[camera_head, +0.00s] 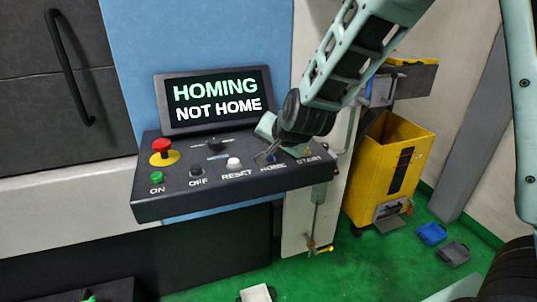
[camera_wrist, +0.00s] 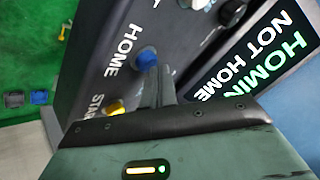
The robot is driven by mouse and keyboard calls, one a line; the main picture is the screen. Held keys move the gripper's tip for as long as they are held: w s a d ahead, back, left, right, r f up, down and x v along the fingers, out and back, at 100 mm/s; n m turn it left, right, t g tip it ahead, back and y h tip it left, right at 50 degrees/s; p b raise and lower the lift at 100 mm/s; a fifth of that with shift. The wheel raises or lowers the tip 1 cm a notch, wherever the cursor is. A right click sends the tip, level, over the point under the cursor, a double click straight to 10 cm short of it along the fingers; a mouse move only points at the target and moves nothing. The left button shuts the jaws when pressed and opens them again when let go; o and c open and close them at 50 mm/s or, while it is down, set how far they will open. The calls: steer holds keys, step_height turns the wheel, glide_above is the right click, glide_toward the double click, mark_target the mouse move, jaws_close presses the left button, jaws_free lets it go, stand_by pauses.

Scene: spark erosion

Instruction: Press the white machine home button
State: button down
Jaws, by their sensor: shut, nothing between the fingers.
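The control panel (camera_head: 235,184) of the machine has a HOME label near its right end. In the wrist view the button by the HOME label is a blue home button (camera_wrist: 146,60). My gripper (camera_head: 264,156) is shut and empty, its fingertips at the HOME position. In the wrist view the fingertips (camera_wrist: 156,72) overlap the near edge of the blue button; I cannot tell whether they press it. In the head view the gripper mostly hides this button. The screen (camera_head: 217,100) reads HOMING and NOT HOME.
A white RESET button (camera_head: 234,164) sits left of HOME, and a yellow START button (camera_wrist: 116,107) on the other side. A red emergency stop (camera_head: 161,147), green ON button (camera_head: 157,177) and black OFF button (camera_head: 196,171) are further left. A yellow bin (camera_head: 400,165) stands behind at right.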

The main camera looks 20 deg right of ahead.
steer(key=shift+r+p, duration=0.8)
step_height(320, 180, up, 5)
steer(key=p, duration=0.4)
steer(key=shift+p, duration=0.4)
stand_by(0.4)
steer(key=s+a+f+n+g+y+b, duration=0.1)
steer(key=s+a+n+g, duration=0.3)
steer(key=s, duration=0.4)
steer(key=s+a+f+n+g+y+b, duration=0.1)
steer(key=s+a+n, duration=0.35)
steer(key=s, duration=0.45)
steer(key=s+d+f+n+g+h, duration=0.1)
steer(key=s+n+g, duration=0.3)
steer(key=s, duration=1.1)
steer(key=d+n+h, duration=0.1)
steer(key=n, duration=0.2)
steer(key=shift+s+b, duration=0.2)
steer(key=shift+b, duration=0.15)
